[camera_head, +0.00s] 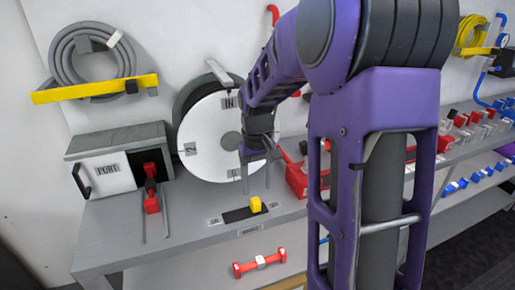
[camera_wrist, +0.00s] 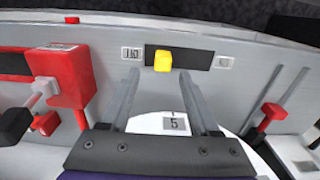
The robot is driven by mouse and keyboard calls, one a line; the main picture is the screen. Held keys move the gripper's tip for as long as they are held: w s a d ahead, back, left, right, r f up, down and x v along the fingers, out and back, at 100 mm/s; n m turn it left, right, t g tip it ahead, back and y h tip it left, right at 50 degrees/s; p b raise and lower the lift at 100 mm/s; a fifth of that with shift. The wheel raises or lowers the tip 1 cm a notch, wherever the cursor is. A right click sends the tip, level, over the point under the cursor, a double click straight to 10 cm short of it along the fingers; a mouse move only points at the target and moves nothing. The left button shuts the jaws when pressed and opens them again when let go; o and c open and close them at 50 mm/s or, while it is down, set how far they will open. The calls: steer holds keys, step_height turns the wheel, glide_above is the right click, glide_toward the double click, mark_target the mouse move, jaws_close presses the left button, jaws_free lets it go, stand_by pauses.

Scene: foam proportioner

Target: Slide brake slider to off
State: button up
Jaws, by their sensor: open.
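The knob stands near the track's right end in the head view. In the wrist view, which is turned round, the knob (camera_wrist: 163,61) is near the left end of the track (camera_wrist: 194,58). Small labels sit beyond both ends; I cannot read them surely. My gripper (camera_head: 259,188) is open and empty above the knob, pointing down. In the wrist view its two fingers (camera_wrist: 160,78) reach toward the knob, whose yellow block shows between their tips, apparently untouched.
A white reel (camera_head: 210,140) stands just behind the slider. A grey box marked PORT (camera_head: 108,175) with a red fitting (camera_head: 151,198) is at left. A red box (camera_head: 297,180) is at right. A red dumbbell-shaped part (camera_head: 259,262) lies lower down.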

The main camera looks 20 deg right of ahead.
mark_target(258, 199)
step_height(258, 199, up, 11)
steer(key=p, duration=0.1)
steer(key=shift+p, duration=0.3)
steer(key=shift+d, duration=0.15)
